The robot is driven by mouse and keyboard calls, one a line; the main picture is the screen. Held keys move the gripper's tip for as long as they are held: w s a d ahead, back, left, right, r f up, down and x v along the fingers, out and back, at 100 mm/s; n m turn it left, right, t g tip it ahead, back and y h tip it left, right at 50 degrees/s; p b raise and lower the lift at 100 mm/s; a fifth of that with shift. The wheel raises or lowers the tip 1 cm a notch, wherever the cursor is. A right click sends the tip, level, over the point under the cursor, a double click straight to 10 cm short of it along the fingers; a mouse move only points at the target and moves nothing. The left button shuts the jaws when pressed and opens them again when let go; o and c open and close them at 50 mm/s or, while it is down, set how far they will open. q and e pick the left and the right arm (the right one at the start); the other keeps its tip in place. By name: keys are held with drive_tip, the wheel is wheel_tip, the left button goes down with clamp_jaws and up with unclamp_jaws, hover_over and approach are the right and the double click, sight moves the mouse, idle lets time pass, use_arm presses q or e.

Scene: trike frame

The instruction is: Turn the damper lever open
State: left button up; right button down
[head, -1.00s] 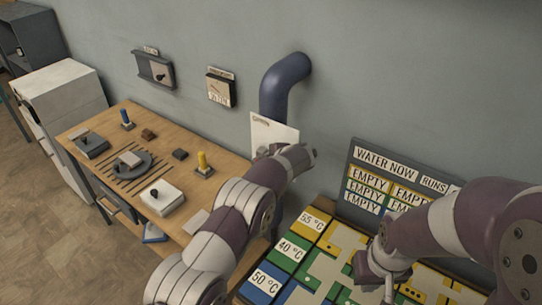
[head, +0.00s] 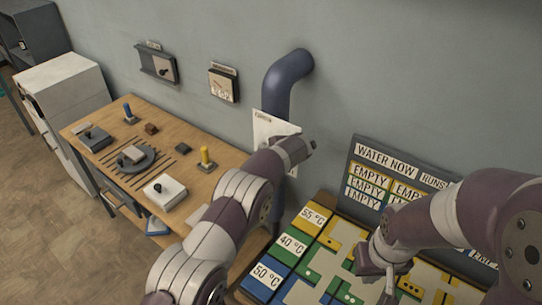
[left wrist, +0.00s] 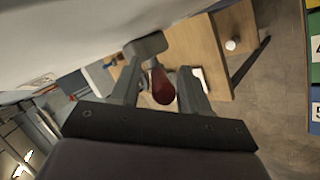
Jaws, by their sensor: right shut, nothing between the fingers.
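A dark red grip (left wrist: 162,88), which looks like the damper lever's handle, shows in the left wrist view. It lies between the two fingers of my left gripper (left wrist: 160,92), with a gap to the right finger, so the gripper looks open around it. In the head view my left gripper (head: 308,147) is at a white plate (head: 268,122) in front of the blue pipe (head: 287,75); the lever is hidden there by the arm. My right gripper (head: 384,272) is shut and empty above the coloured board.
A wooden bench (head: 205,185) with a white switch box (head: 165,191), a yellow peg (head: 205,158) and a blue peg (head: 128,113) stands left of my left arm. The coloured board (head: 310,243) and the upright sign (head: 372,165) are to its right. The wall is close behind the plate.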

use_arm(q)
drive_tip(key=shift+s+d+r, duration=0.15)
drive_tip(key=b+v, duration=0.4)
drive_tip(key=v, duration=0.8)
drive_tip(key=shift+r, duration=0.1)
drive_tip(key=shift+c, duration=0.3)
